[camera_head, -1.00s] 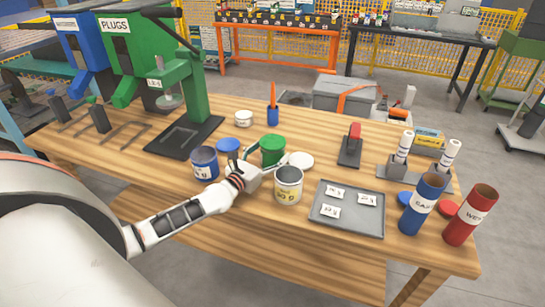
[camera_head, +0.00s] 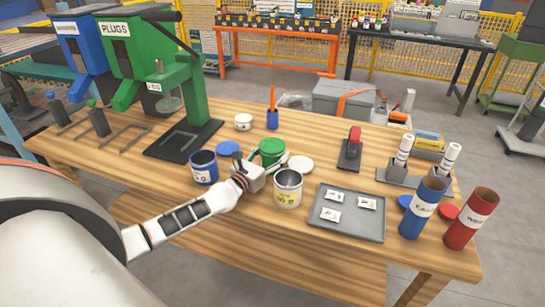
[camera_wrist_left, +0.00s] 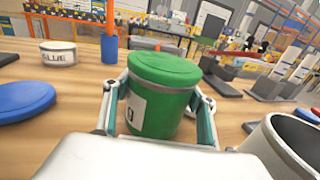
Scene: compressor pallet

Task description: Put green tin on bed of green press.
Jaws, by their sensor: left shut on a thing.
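The green tin (camera_head: 271,149) stands upright with its green lid on, near the middle of the wooden table. In the left wrist view the green tin (camera_wrist_left: 162,92) sits between the two fingers of my left gripper (camera_wrist_left: 160,112), which is shut on it. In the head view my left gripper (camera_head: 262,166) reaches it from the front left. The green press (camera_head: 185,85) stands at the back left of the table. Its dark flat bed (camera_head: 180,143) is bare under the round ram. My right gripper is not in view.
A blue lid (camera_head: 228,148), a white lid (camera_head: 300,164) and a glue tin (camera_head: 243,122) lie nearby. A grey tray (camera_head: 347,222) is to the right.

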